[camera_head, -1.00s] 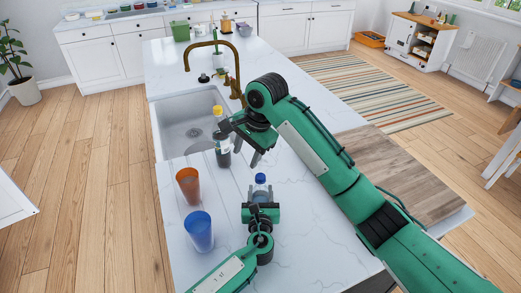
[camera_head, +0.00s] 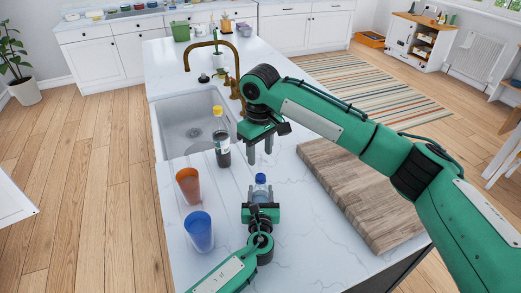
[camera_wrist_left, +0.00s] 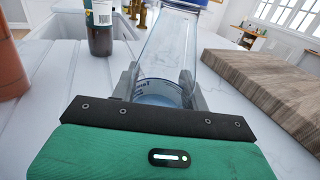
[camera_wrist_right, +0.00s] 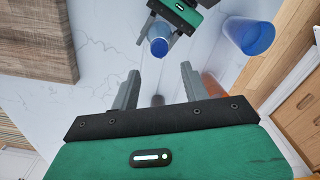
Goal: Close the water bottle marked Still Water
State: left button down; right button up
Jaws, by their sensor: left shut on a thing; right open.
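A clear water bottle (camera_head: 260,191) with a blue top (camera_head: 260,178) stands upright on the white counter. My left gripper (camera_head: 260,197) is shut around its body; the left wrist view shows the bottle (camera_wrist_left: 165,55) between both fingers. Lettering on it is seen from behind and I cannot read it fully. My right gripper (camera_head: 260,152) is open and empty, pointing down above and just beyond the bottle. In the right wrist view the blue top (camera_wrist_right: 158,47) lies past the fingertips, touching neither finger. I cannot tell whether the cap is seated tight.
A dark bottle with a yellow cap (camera_head: 221,140) stands left of my right gripper. An orange cup (camera_head: 188,185) and a blue cup (camera_head: 199,232) stand at the counter's left edge. A wooden board (camera_head: 360,190) lies to the right. The sink (camera_head: 188,125) and brass tap (camera_head: 215,45) are farther back.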

aim_at(261, 176)
dwell(0.4)
jog(key=shift+f, duration=4.05)
grip_shut()
jog(key=shift+o, duration=0.6)
grip_release()
